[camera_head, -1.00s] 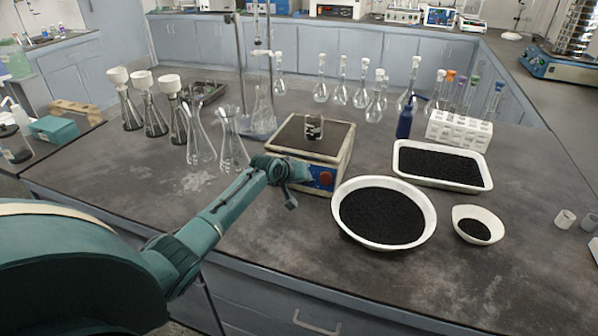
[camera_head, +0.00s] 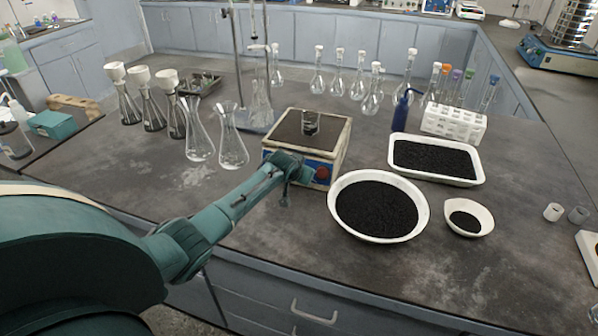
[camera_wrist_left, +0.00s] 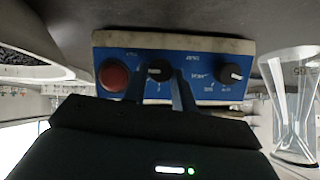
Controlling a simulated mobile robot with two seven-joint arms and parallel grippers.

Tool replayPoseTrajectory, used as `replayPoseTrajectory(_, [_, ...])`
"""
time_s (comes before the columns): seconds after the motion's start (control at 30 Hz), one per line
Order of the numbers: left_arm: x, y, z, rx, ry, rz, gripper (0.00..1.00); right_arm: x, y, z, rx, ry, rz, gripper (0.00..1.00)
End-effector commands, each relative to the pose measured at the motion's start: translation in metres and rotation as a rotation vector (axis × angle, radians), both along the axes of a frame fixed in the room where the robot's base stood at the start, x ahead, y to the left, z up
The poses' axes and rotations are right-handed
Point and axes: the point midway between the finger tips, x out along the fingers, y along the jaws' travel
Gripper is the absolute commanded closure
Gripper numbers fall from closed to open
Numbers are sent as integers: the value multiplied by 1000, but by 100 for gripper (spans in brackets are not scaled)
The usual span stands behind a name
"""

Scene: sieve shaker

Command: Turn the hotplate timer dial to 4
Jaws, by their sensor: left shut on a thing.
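The hotplate (camera_head: 335,150) stands on the bench with a small beaker (camera_head: 310,123) on its top. Its blue front panel (camera_wrist_left: 210,68) shows upside down in the left wrist view. The panel carries a red button (camera_wrist_left: 113,76), a middle black dial (camera_wrist_left: 159,70) and another black dial (camera_wrist_left: 231,74) to the right. My left gripper (camera_wrist_left: 160,78) is shut on the middle dial, one finger on each side. It also shows at the hotplate's front in the head view (camera_head: 290,170). The labels are too small to read, so I cannot tell the dial's number. My right gripper is out of view.
Two empty flasks (camera_head: 232,140) stand left of the hotplate, close to my left arm. A round white bowl of black grains (camera_head: 340,225) sits just right of it. A white tray (camera_head: 398,178) and a blue bottle (camera_head: 401,112) are farther right.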

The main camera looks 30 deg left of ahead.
Motion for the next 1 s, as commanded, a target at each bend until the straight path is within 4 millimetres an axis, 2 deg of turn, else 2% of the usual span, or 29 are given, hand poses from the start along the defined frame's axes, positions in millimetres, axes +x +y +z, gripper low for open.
replayPoseTrajectory(0.37, [-1,-1,-2,6,6,-5,96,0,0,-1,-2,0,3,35])
replayPoseTrajectory(0.4, [-1,-1,-2,6,6,-5,71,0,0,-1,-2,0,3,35])
replayPoseTrajectory(0.63, [-1,0,-1,5,4,-4,52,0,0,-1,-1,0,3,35])
replayPoseTrajectory(1.0, [-3,-1,3,5,2,-3,52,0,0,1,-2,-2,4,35])
